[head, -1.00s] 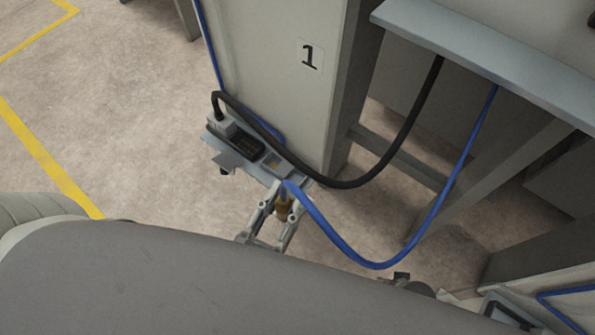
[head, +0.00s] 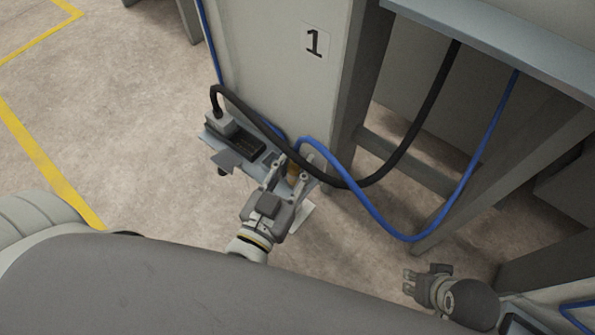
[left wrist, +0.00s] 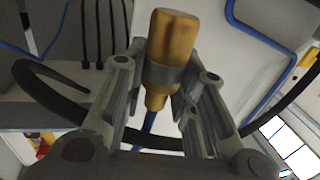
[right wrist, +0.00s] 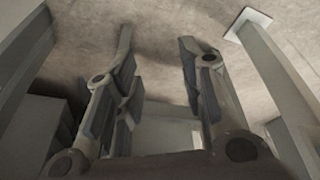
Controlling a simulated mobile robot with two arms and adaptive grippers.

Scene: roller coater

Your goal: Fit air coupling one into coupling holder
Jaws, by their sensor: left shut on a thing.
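Air coupling one, a brass-coloured fitting (head: 293,174) with a blue hose, is held between the fingers of my left gripper (head: 291,171). In the left wrist view the brass coupling (left wrist: 172,45) has a grey band and sits between the fingers, with the blue hose at its narrow end. It is at the right part of a grey bracket shelf (head: 259,174) on the post. The coupling holder is probably on this shelf, but I cannot tell its opening or whether the coupling touches it. My right gripper (head: 408,284) is open and empty, low on the right; its spread fingers show in the right wrist view (right wrist: 158,70).
A grey plug (head: 222,125) with a thick black cable (head: 385,168) stands in the shelf's left part, beside a dark slotted block (head: 243,148). The black cable arcs past the left gripper. The post marked 1 (head: 285,75) rises behind. Open floor (head: 120,130) lies left.

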